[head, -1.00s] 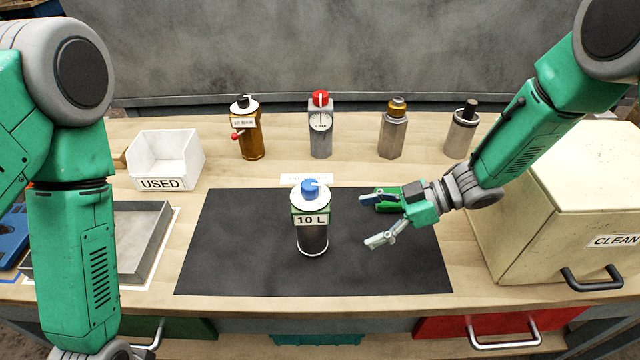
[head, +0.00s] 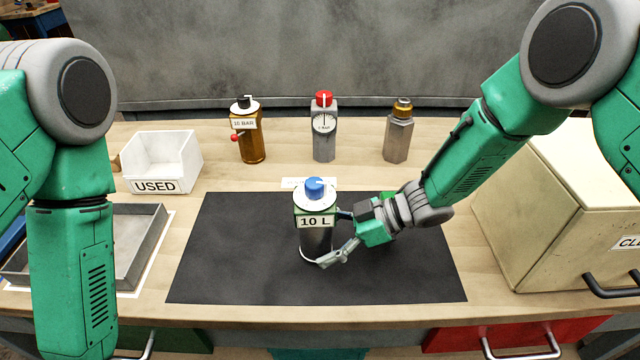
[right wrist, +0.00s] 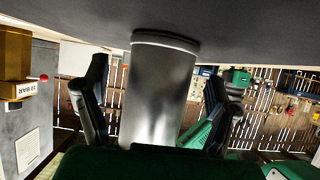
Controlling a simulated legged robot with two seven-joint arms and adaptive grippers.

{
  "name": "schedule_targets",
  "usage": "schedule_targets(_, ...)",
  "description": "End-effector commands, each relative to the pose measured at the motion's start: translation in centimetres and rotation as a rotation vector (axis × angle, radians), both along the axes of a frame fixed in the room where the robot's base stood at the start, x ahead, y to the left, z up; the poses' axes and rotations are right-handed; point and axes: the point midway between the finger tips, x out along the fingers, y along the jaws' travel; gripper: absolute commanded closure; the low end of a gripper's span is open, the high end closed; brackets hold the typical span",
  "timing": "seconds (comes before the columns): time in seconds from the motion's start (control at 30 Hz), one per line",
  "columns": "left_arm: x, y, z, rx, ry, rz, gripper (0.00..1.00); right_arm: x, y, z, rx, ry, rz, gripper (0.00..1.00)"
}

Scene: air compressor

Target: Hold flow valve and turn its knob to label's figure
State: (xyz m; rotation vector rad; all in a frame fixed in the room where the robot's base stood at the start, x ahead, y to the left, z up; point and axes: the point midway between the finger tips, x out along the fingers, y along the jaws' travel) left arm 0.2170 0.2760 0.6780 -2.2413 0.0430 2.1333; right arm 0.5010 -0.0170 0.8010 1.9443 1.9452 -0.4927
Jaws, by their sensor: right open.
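The flow valve (head: 316,238) stands upright on the black mat (head: 400,265). It has a silver body, a green band with a "10 L" label (head: 315,221), a white dial and a blue knob (head: 315,188) on top. My right gripper (head: 333,238) is open at the valve's right side, its fingers around the body. In the right wrist view the valve's silver body (right wrist: 158,92) stands between the two spread fingers (right wrist: 155,105), with gaps showing beside it. The dial's figures are too small to read. My left arm is at the left; its gripper is out of the picture.
Behind the mat stand an amber "10 BAR" bottle (head: 249,140), a grey gauge unit with a red knob (head: 324,135) and a metal fitting (head: 398,138). A white "USED" bin (head: 158,165) and a grey tray (head: 135,250) are left. A cream box (head: 545,210) is right.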

Motion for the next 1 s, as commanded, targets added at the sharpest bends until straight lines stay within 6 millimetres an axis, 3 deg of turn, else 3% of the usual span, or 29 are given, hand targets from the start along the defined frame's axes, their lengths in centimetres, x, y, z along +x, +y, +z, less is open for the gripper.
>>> schedule_targets(0.33, 0.00, 0.06, -0.09, 0.001, 0.000, 0.002, 0.60, 0.01, -0.16, -0.17, 0.005, 0.000, 0.000, 0.20)
schedule_targets(0.37, 0.00, 0.06, -0.09, 0.001, 0.000, 0.002, 0.60, 0.01, -0.24, -0.18, 0.006, 0.000, 0.000, 0.24)
schedule_targets(0.5, 0.00, 0.04, -0.09, 0.001, 0.000, 0.001, 0.60, 0.03, -0.35, -0.19, 0.007, 0.000, -0.001, 0.70)
schedule_targets(1.0, 0.00, 0.05, -0.10, 0.001, 0.000, 0.001, 0.60, 0.01, 0.13, -0.17, 0.002, -0.001, 0.000, 0.69)
